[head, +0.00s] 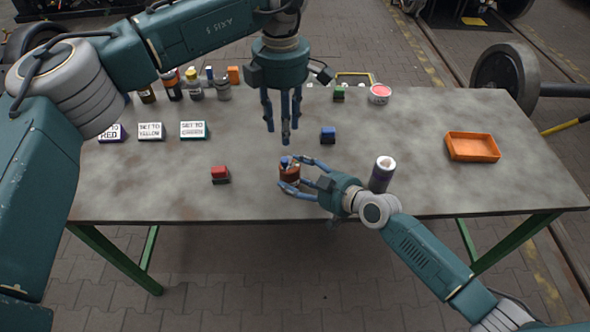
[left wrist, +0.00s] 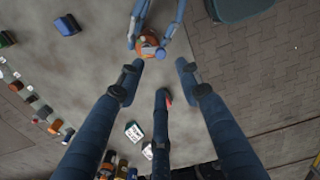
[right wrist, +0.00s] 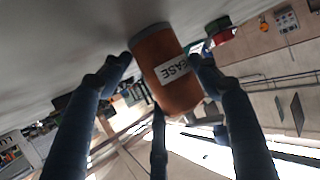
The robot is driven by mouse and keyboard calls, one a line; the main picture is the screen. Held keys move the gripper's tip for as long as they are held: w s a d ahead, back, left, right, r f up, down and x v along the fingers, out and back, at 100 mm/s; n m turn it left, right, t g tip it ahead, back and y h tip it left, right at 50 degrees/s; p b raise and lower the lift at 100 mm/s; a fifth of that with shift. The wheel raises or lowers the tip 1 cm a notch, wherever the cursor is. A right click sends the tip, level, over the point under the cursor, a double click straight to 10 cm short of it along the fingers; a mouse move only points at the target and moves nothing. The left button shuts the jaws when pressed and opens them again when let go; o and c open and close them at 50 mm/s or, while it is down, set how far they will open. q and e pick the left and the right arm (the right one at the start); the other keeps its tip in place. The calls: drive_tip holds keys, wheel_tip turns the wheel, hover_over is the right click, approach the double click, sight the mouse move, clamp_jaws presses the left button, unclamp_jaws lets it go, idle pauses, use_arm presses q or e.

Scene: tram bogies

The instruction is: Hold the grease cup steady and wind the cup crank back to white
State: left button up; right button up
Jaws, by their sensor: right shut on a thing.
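The grease cup (head: 288,174), an orange-brown cylinder with a white label, stands upright near the table's front edge. My right gripper (head: 296,174) is shut on it from the right; in the right wrist view the cup (right wrist: 170,72) sits between the fingers. The cup crank's blue knob (head: 284,161) shows on top of the cup, and also in the left wrist view (left wrist: 160,52). My left gripper (head: 283,130) hangs above and behind the cup, fingers pointing down, spread and empty. The colour the crank points to is too small to tell.
A red-topped block (head: 220,174) lies left of the cup, a blue block (head: 328,135) behind it. A dark, white-topped cylinder (head: 382,174) stands close to my right wrist. An orange tray (head: 472,147) is at right. Sign blocks (head: 150,131) and several bottles (head: 195,84) stand at left.

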sight(284, 159)
use_arm(q)
wheel_tip(284, 159, down, 11)
drive_tip(key=n, duration=1.2)
drive_tip(key=shift+r, duration=0.15)
clamp_jaws()
drive_tip(key=n, duration=0.2)
drive_tip(key=d+n, duration=0.1)
drive_tip(key=n, duration=0.1)
drive_tip(key=shift+s, duration=0.2)
